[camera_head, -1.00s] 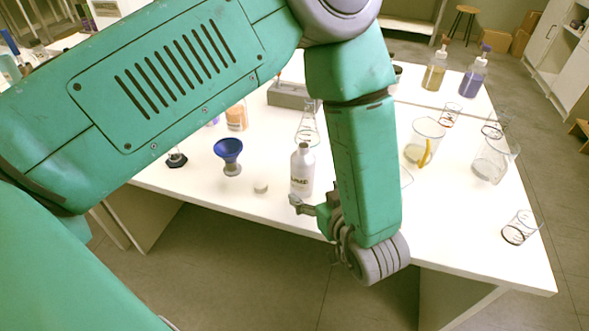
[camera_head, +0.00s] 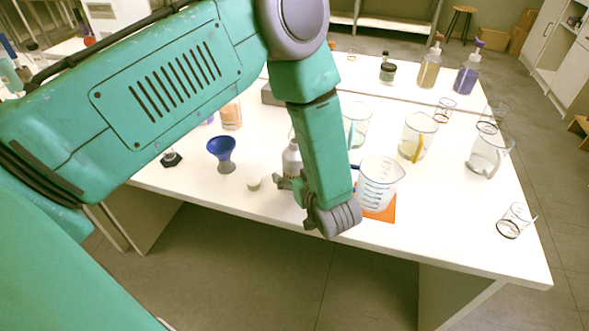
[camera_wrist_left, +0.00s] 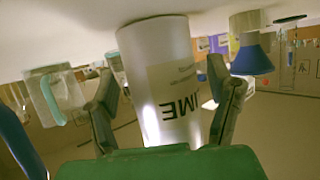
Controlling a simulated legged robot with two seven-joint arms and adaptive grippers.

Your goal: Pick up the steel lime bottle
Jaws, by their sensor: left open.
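The steel lime bottle (camera_head: 291,158) stands upright near the front edge of the white table, partly hidden by my left arm. In the left wrist view the picture is upside down, and the bottle (camera_wrist_left: 160,85) fills the middle with its "LIME" label showing. My left gripper (camera_head: 288,184) is low at the bottle. Its two fingers are open, one on each side of the bottle in the wrist view, with no clear grip on it. My right gripper is not in view.
A measuring jug (camera_head: 380,182) on an orange mat (camera_head: 384,213) and several glass beakers stand to the right. The table's front edge is close below the gripper.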

